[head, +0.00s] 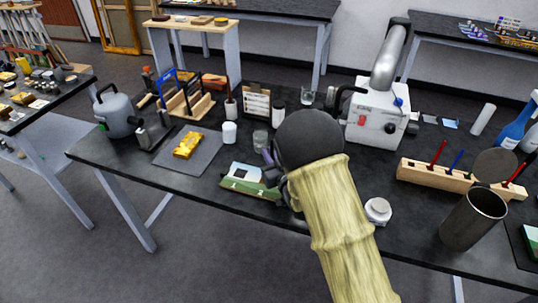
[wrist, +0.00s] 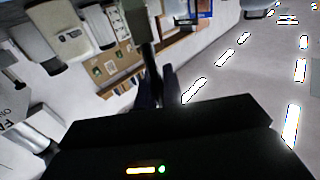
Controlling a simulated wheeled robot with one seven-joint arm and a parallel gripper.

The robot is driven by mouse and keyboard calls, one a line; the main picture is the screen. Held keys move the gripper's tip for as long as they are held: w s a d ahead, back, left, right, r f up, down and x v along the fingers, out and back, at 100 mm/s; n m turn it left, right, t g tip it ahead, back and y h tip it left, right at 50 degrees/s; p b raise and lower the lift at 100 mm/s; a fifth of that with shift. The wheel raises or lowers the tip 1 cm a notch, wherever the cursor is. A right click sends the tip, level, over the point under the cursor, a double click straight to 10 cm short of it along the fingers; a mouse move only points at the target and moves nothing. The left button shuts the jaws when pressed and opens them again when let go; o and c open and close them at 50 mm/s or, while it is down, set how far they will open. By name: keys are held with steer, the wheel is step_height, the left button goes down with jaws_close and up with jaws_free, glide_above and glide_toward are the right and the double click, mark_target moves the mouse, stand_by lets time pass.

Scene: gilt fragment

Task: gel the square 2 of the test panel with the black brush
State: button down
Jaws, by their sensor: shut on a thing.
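My gripper (head: 270,166) is over the front middle of the black table, mostly hidden in the head view by my own pale-sleeved arm. In the wrist view my gripper (wrist: 158,92) is shut on a slim dark shaft, which looks like the handle of the black brush (wrist: 151,68). Its tip is not clear. A small green and pale panel (head: 248,180) lies beside my gripper, just left of it, partly covered by my arm.
A gold fragment (head: 187,145) lies on a grey mat (head: 203,154) at the left. A white jar (head: 229,132) and a glass (head: 260,138) stand behind the panel. A wooden brush block (head: 435,175), a metal cup (head: 472,218) and a white machine (head: 378,115) are at the right.

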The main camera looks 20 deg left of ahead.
steer(key=shift+a, duration=0.15)
steer(key=shift+w+a, duration=0.1)
steer(key=shift+a, duration=1.1)
steer(key=shift+d+f+b, duration=0.1)
steer(key=shift+d+b, duration=0.55)
steer(key=shift+d, duration=0.75)
steer(key=shift+a, duration=0.1)
steer(key=shift+a, duration=1.3)
